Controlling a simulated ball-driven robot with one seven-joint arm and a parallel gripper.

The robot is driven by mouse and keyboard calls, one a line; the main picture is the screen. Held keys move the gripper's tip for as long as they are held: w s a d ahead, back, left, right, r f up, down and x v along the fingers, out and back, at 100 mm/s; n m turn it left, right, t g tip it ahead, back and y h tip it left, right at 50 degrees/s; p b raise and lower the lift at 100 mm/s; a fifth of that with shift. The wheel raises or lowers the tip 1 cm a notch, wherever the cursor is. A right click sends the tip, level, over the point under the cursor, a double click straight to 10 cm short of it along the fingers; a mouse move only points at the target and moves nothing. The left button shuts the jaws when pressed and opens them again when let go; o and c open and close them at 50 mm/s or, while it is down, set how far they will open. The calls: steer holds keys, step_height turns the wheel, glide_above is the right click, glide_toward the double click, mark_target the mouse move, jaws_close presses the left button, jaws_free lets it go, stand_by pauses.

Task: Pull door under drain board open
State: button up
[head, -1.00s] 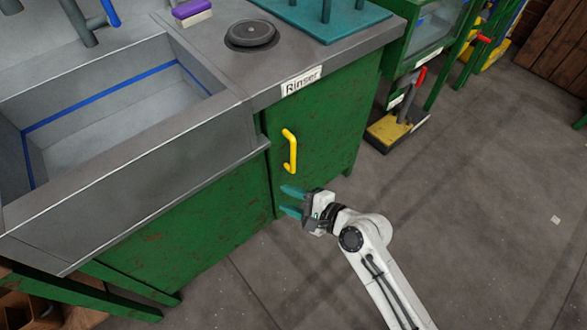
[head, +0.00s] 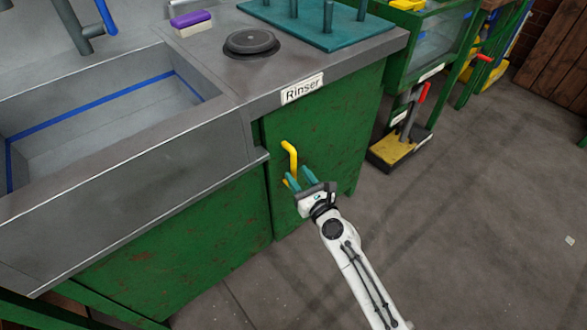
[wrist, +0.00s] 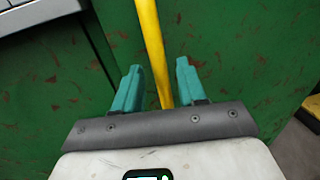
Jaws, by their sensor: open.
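The green door (head: 335,125) under the drain board (head: 340,58) is closed, with rust marks on its face. Its yellow bar handle (head: 290,152) is upright near the door's left edge. My gripper (head: 299,178) is open at the lower part of the handle, and its teal fingers hide some of that part. In the wrist view the yellow handle (wrist: 150,45) runs down between the two spread teal fingers (wrist: 158,82), closer to the right one. I cannot tell whether a finger touches it.
A grey sink (head: 110,110) is left of the door, with a green panel (head: 180,245) below. A teal peg mat (head: 315,22), a black round drain cap (head: 251,42) and a purple brush (head: 191,20) lie on top. A yellow-black pedal stand (head: 395,150) stands right.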

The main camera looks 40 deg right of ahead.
mark_target(295, 172)
steer(key=shift+w+d, duration=0.15)
steer(key=shift+w, duration=0.65)
steer(key=shift+w+d, duration=0.15)
steer(key=shift+w, duration=0.65)
steer(key=shift+c, duration=0.4)
jaws_close()
